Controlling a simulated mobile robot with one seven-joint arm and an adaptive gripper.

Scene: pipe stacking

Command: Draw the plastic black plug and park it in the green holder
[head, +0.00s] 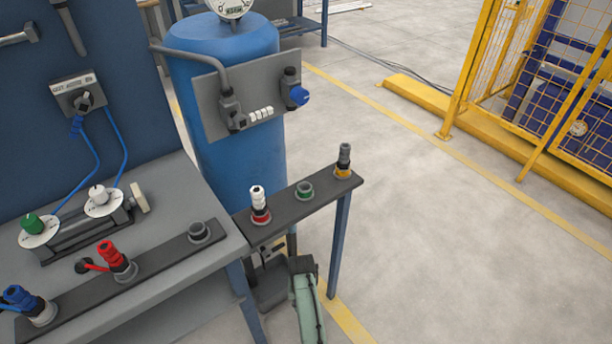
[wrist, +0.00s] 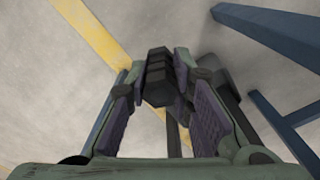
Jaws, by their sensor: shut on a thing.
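My gripper (head: 302,266) is low at the bottom middle of the head view, below the front edge of the narrow rail. In the wrist view, its two purple-padded fingers are closed on a dark ribbed piece, which looks like the black plug (wrist: 159,72). The plug is held clear, with floor behind it. In the head view I cannot make out the plug clearly at the gripper. The green holder (head: 304,190) is a ring on the narrow rail, and it looks empty.
On the narrow rail (head: 275,208), a white plug (head: 257,194) stands in a red holder and a dark grey plug (head: 344,154) in a yellow one. The bench (head: 190,295) carries a red plug (head: 109,254), a blue plug (head: 18,297) and an empty grey holder (head: 199,231). A blue tank (head: 255,160) stands behind.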

